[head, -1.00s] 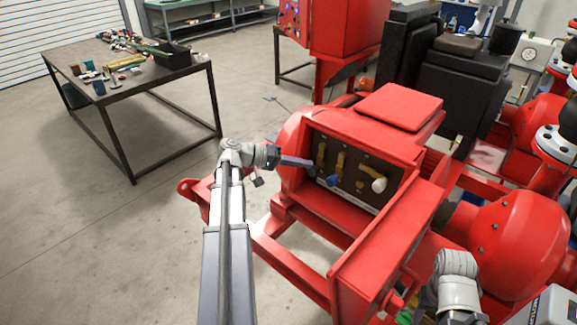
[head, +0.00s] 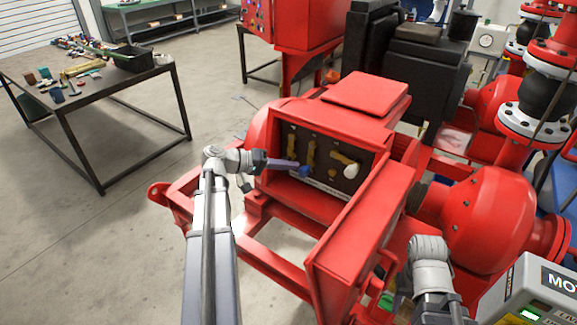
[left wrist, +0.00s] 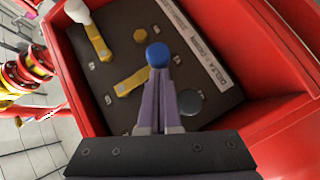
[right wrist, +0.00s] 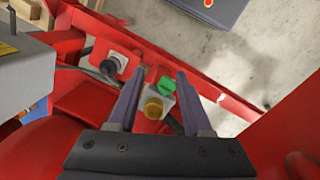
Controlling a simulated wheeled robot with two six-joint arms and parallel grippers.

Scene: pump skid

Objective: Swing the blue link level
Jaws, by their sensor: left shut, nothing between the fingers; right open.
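The blue link is a yellow bar ending in a round blue knob, in the recessed panel of the red housing. The blue knob (head: 305,171) shows in the head view below a yellow bar. In the left wrist view the knob (left wrist: 158,55) sits at the end of its slanted yellow bar (left wrist: 131,82). My left gripper (head: 296,164) is shut and empty, its purple fingertips (left wrist: 158,74) right at the knob; I cannot tell whether they touch. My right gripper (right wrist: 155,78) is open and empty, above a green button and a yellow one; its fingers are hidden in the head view.
A white-knobbed link (left wrist: 97,38) and a dark round knob (left wrist: 190,102) flank the blue one. The red recess walls (left wrist: 250,30) rise close around the panel. A dark workbench (head: 100,84) stands at left, with open floor between.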

